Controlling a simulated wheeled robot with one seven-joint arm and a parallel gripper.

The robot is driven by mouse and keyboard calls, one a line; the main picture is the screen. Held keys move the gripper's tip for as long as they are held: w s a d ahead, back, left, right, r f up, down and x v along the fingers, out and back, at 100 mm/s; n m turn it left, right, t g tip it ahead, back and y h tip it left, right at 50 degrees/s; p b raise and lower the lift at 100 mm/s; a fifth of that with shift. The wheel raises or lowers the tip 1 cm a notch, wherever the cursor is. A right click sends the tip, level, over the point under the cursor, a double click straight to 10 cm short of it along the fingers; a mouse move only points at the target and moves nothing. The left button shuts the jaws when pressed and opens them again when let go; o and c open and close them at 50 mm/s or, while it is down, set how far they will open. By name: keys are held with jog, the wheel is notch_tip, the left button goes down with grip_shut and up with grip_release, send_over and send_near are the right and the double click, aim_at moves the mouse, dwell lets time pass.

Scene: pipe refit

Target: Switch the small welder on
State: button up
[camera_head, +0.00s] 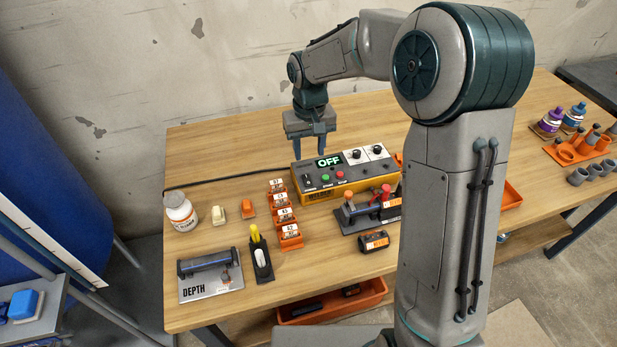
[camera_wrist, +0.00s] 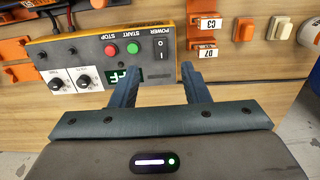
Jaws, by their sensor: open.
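The small welder (camera_head: 346,178) is a grey-topped box with a yellow-orange front on the table, and its display (camera_head: 328,161) reads OFF. In the wrist view its panel (camera_wrist: 100,45) appears upside down, with a black power rocker (camera_wrist: 161,48), a green start button (camera_wrist: 133,48), a red stop button (camera_wrist: 110,50) and two knobs. My gripper (camera_head: 309,150) is open and empty, pointing down above the welder's left back part. In the wrist view my gripper (camera_wrist: 157,70) shows both fingers apart, the rocker lying between and beyond the tips. The left finger partly hides the display.
A tool stand (camera_head: 362,215) with coloured handles is in front. Bare wood (camera_head: 240,150) lies behind.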

aim_at(309, 184)
notch_tip(309, 184, down, 11)
jog(key=shift+p, duration=0.3)
